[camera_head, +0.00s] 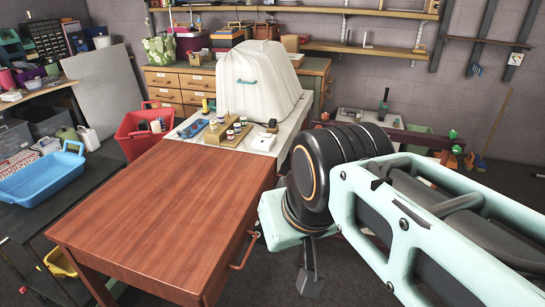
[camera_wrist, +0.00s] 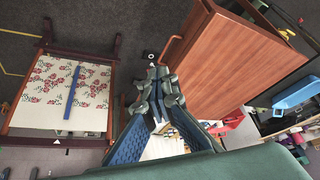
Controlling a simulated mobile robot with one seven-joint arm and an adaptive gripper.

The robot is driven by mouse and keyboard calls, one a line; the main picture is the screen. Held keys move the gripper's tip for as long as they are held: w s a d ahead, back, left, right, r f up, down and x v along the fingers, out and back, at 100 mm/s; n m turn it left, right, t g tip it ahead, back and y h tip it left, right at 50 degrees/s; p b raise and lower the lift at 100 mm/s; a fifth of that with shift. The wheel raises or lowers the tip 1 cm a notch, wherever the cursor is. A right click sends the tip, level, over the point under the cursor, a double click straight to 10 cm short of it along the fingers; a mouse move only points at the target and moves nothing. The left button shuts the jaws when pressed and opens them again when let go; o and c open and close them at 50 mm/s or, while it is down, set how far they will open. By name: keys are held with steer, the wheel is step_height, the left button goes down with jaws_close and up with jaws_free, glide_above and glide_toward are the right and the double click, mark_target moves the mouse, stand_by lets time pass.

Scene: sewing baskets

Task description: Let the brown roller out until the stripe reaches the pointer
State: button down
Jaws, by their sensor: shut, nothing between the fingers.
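In the wrist view, a frame holds cream cloth (camera_wrist: 40,95) with red flowers. A blue stripe (camera_wrist: 73,88) crosses it, roughly parallel to the frame's left and right sides. A small white pointer (camera_wrist: 57,142) sits at the frame's lower edge, a little left of the stripe's lower end; the two are not in line. Dark brown bars (camera_wrist: 83,46) edge the cloth; I cannot tell which part is the brown roller. My gripper (camera_wrist: 158,85) is shut and empty, to the right of the frame and apart from it. The head view shows the frame only partly, behind my arm.
A white-covered machine (camera_head: 255,80), red basket (camera_head: 140,130) and blue tray (camera_head: 40,178) stand farther off. Grey floor surrounds the frame.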

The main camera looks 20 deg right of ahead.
steer(key=s+d+n, duration=0.1)
steer(key=s+d, duration=0.5)
steer(key=d, duration=0.4)
steer(key=shift+d+n+y+b, duration=0.15)
steer(key=shift+n+y+b, duration=0.25)
steer(key=shift+b, duration=0.05)
stand_by(4.6)
steer(key=c, duration=1.8)
jaws_free()
steer(key=shift+r, duration=0.15)
steer(key=shift+r+p, duration=1.7)
steer(key=shift+r, duration=1.15)
